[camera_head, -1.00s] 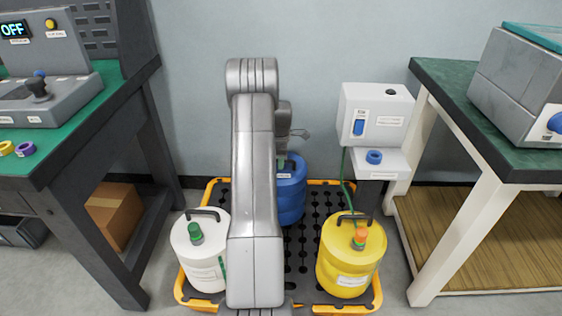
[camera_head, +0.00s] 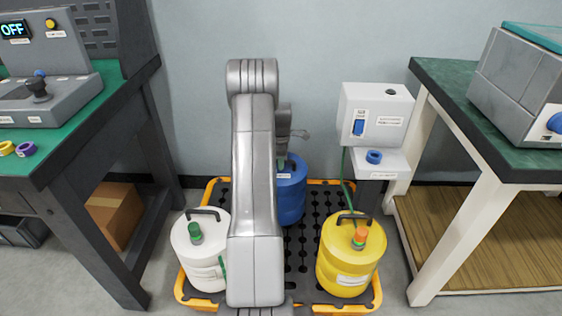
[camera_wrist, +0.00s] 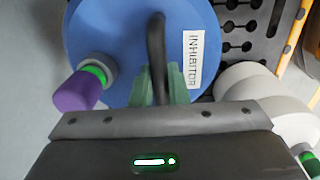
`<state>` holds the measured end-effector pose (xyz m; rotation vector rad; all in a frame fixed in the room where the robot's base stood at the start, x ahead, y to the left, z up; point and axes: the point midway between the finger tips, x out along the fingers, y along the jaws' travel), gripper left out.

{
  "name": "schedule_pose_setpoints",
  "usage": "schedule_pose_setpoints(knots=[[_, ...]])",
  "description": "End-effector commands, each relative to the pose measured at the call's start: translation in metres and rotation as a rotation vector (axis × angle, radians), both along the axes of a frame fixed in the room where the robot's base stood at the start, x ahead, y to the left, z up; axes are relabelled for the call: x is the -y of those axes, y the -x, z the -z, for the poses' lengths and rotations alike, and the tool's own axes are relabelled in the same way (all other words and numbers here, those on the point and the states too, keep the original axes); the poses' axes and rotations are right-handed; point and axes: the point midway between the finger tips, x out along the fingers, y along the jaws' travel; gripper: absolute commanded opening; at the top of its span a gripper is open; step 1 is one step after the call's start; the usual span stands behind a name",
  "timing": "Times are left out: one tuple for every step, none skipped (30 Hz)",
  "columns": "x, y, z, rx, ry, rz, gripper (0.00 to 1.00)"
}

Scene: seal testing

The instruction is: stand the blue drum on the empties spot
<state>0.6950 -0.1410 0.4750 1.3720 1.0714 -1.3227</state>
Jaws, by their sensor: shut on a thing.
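The blue drum (camera_head: 291,195) stands at the back middle of the orange-rimmed tray, partly hidden behind my arm in the head view. In the wrist view the blue drum (camera_wrist: 120,30) has a black handle, a purple cap with a green ring and a label reading INHIBITOR. My gripper (camera_wrist: 160,85) has its green fingers shut on the drum's handle. In the head view the gripper is mostly hidden by my arm. I cannot make out a marked empties spot in these frames.
The tray (camera_head: 315,183) has a dark perforated floor. A white drum (camera_head: 205,265) stands front left and a yellow drum (camera_head: 345,265) front right. A white dispenser box (camera_head: 375,115) is at the back right. Benches flank both sides; a cardboard box (camera_head: 115,213) sits under the left one.

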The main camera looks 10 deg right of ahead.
Motion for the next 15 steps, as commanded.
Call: schedule_pose_setpoints(knots=[[0.0001,-0.0007,0.0019,0.002,0.0,0.0,0.0],[0.0001,-0.0006,0.0033,0.002,0.0,0.0,0.0],[0.0001,-0.0006,0.0051,0.002,0.0,0.0,0.0],[0.0001,-0.0006,0.0063,0.002,0.0,0.0,0.0],[0.0001,-0.0006,0.0072,0.002,0.0,0.0,0.0],[0.0001,-0.0007,0.0082,0.002,0.0,0.0,0.0],[0.0001,-0.0006,0.0086,0.002,0.0,0.0,0.0],[0.0001,-0.0006,0.0087,0.002,0.0,0.0,0.0],[0.0001,-0.0007,0.0087,0.002,0.0,0.0,0.0],[0.0001,-0.0007,0.0085,0.002,0.0,0.0,0.0],[0.0001,-0.0007,0.0084,0.002,0.0,0.0,0.0],[0.0001,-0.0007,0.0083,0.002,0.0,0.0,0.0],[0.0001,-0.0007,0.0083,0.002,0.0,0.0,0.0],[0.0001,-0.0007,0.0083,0.002,0.0,0.0,0.0],[0.0001,-0.0007,0.0083,0.002,0.0,0.0,0.0]])
